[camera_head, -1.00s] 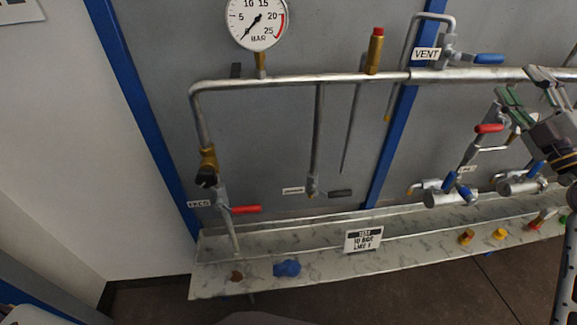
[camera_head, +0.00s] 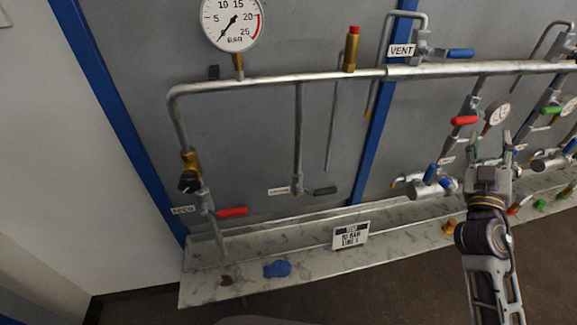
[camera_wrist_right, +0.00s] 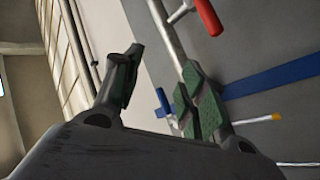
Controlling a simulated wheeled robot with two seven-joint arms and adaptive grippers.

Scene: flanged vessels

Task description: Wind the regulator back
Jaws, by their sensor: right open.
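A brass fitting with a black knob (camera_head: 189,181), which looks like the regulator, sits low on the left end of the pipe in the head view. A valve with a red lever (camera_head: 231,212) is just below it. The pressure gauge (camera_head: 231,22) stands above the pipe, its needle pointing low on the dial. My right gripper (camera_head: 492,150) is at the right, far from the black knob, in front of the branch valves. It is open, with nothing between its fingers in the right wrist view (camera_wrist_right: 160,88). My left gripper is not in view.
A long pipe (camera_head: 330,77) crosses the panel, with a brass relief fitting (camera_head: 351,50) and a blue-handled vent valve (camera_head: 460,53). A marbled ledge (camera_head: 310,265) runs below, with a blue lump (camera_head: 277,268) and a sign (camera_head: 350,235). The panel between the left drops is open.

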